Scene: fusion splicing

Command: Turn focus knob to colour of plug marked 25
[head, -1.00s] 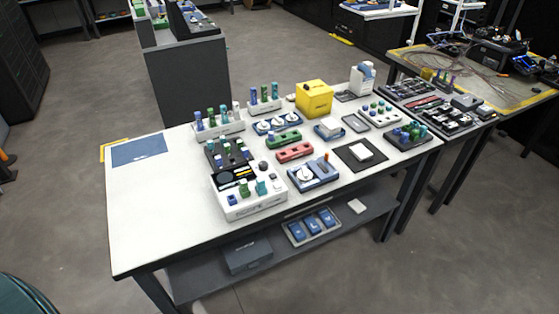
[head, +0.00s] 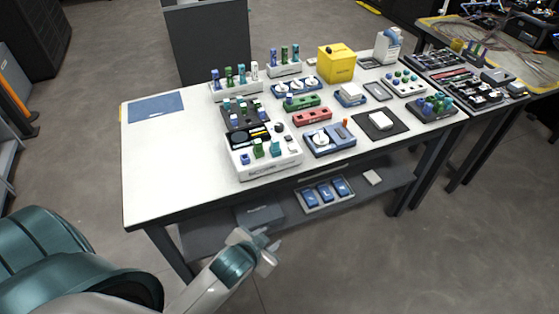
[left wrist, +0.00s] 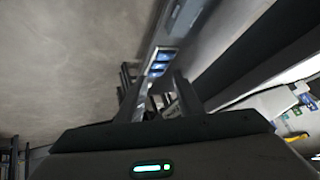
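A white device (head: 268,168) with a black round display stands at the table's front. It carries blue and green plugs (head: 259,148) and a small dark knob (head: 278,127). A blue box with a white dial (head: 321,139) and an orange peg is to its right. A blue panel with several white dials (head: 297,86) lies farther back. I cannot tell which one is the focus knob. The plug markings are too small to read. My left gripper (head: 268,251) is below and in front of the table edge, touching nothing. Its fingers (left wrist: 160,90) are apart and empty in the left wrist view. My right gripper is out of view.
Racks of coloured plugs (head: 236,90), green and red bars (head: 311,117), a yellow box (head: 336,64) and a dark tray (head: 381,124) crowd the white table (head: 165,170). Its left part is mostly clear, apart from a blue mat (head: 156,106). A lower shelf holds blue items (head: 325,194).

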